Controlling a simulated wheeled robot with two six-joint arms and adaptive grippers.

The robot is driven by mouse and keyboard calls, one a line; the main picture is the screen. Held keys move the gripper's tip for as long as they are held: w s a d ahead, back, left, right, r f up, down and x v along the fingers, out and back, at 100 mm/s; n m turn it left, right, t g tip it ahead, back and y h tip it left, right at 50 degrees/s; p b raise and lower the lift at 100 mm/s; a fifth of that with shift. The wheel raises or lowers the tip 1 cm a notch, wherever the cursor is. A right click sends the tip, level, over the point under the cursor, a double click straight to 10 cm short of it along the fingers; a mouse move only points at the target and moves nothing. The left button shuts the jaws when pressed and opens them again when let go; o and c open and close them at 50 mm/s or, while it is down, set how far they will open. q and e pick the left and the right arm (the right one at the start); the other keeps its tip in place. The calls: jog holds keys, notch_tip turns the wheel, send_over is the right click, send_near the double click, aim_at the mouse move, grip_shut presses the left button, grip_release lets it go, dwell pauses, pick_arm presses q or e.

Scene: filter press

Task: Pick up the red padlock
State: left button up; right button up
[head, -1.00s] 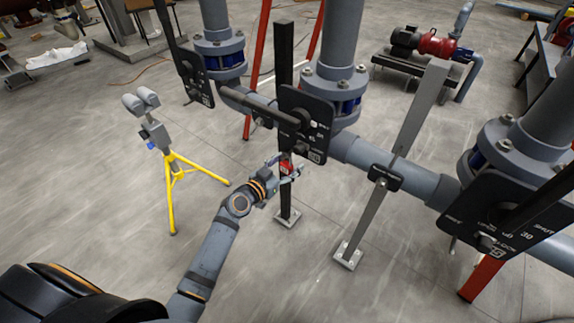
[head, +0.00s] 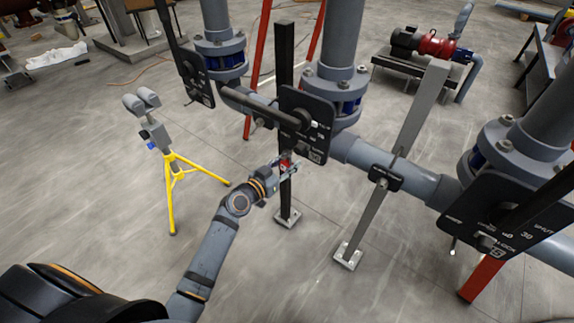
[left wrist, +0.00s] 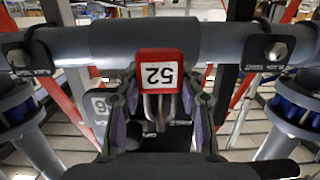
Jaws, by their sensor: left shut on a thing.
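The red padlock (left wrist: 158,72) has a white label reading 52, upside down in the left wrist view, and a metal shackle. It sits between the fingertips of my left gripper (left wrist: 157,100), which is shut on its sides. In the head view the padlock (head: 286,164) is a small red spot at the fingertips of my left gripper (head: 283,167), just below the black valve plate (head: 318,133) and in front of the dark post. Whether its shackle touches the plate is hidden. My right gripper is not in view.
A grey horizontal pipe (head: 352,151) runs behind the plate. A dark post (head: 285,192) and a grey post (head: 365,225) stand on the floor. A yellow tripod (head: 172,200) stands at left. Another valve plate (head: 520,215) is at right.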

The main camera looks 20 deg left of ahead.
pick_arm(q)
jog(key=shift+s+a+r, duration=0.1)
jog(key=shift+s+r, duration=0.1)
jog(key=shift+r, duration=0.15)
jog(key=f+p+v, duration=0.1)
jog(key=p+v, duration=0.1)
jog(key=v, duration=1.5)
jog(key=shift+s, duration=0.4)
jog(key=shift+a, duration=0.1)
jog(key=f+p+v, duration=0.1)
jog(key=p+v, duration=0.2)
jog(key=v, duration=0.4)
dwell(0.6)
